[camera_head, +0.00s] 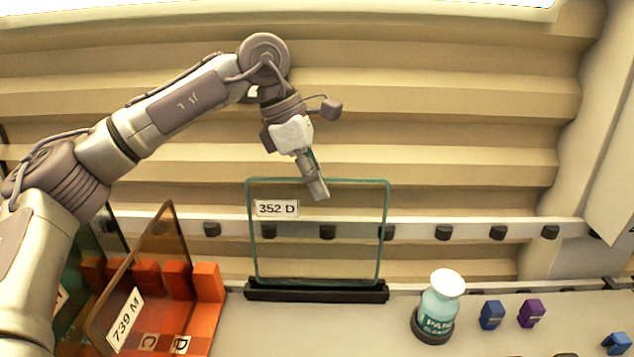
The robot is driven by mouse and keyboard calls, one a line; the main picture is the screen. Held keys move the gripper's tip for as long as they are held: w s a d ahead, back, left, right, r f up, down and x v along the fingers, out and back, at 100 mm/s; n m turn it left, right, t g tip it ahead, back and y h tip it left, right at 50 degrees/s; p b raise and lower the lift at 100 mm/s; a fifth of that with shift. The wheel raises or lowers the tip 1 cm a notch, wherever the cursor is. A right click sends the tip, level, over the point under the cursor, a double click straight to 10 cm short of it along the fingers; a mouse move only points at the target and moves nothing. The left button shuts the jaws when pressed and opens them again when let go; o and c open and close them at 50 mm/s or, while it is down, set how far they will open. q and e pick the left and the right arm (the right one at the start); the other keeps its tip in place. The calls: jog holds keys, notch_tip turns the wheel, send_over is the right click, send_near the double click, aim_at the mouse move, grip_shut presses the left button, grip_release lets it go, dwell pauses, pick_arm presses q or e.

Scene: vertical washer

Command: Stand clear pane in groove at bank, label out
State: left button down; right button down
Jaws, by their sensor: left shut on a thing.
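The clear pane (320,245) with a green-tinted edge stands about upright in front of the ribbed back wall. Its white label, reading 352 D, is at its upper left and faces me. Its lower edge meets the long black grooved base (316,292); I cannot tell how deep it sits in the groove. My left gripper (318,188) comes from above and is shut on the pane's top edge, right of the label. My right gripper is out of view.
An orange slotted rack (208,283) at lower left holds a brown tinted pane (150,265) labelled 739 M. A teal bottle (440,303) with a white cap stands right of the base. Blue (491,314) and purple (531,313) blocks lie further right. A rail with black rollers (443,232) runs behind.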

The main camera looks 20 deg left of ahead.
pick_arm(q)
jog(key=shift+s+f+b, duration=0.15)
jog(key=shift+f+b, duration=1.05)
jog(key=shift+f, duration=0.1)
dwell(1.4)
jog(key=shift+w, duration=0.25)
dwell(0.7)
jog(key=c, duration=1.2)
grip_release()
jog(key=shift+c, duration=0.2)
jog(key=shift+f, duration=0.15)
jog(key=v, duration=1.2)
